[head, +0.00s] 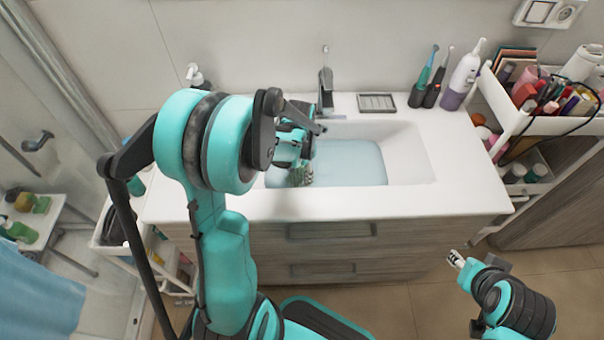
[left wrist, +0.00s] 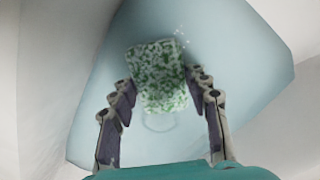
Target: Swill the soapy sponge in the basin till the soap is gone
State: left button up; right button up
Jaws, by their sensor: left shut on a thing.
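The sponge (left wrist: 158,75) is green with whitish soap speckled over it. It sits between the fingers of my left gripper (left wrist: 160,92), which is shut on it. In the head view the sponge (head: 300,176) shows at the left side of the basin, just below my left gripper. The basin (head: 412,150) is white and holds pale blue water (head: 350,165). The sponge is at or in the water; how deep I cannot tell. A few small bubbles show beside it in the left wrist view. My right gripper (head: 456,259) is low at the right, away from the basin; its fingers are too small to read.
A faucet (head: 326,88) stands behind the basin. A soap dish (head: 377,103), toothbrushes (head: 424,78) and a white-purple bottle (head: 462,78) stand along the back. A loaded cart (head: 503,103) is at the right. The counter's front right is clear.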

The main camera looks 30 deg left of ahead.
pick_arm(q)
notch_tip(320, 180, up, 14)
jog(key=p, duration=1)
jog(key=shift+p, duration=0.35)
dwell(1.2)
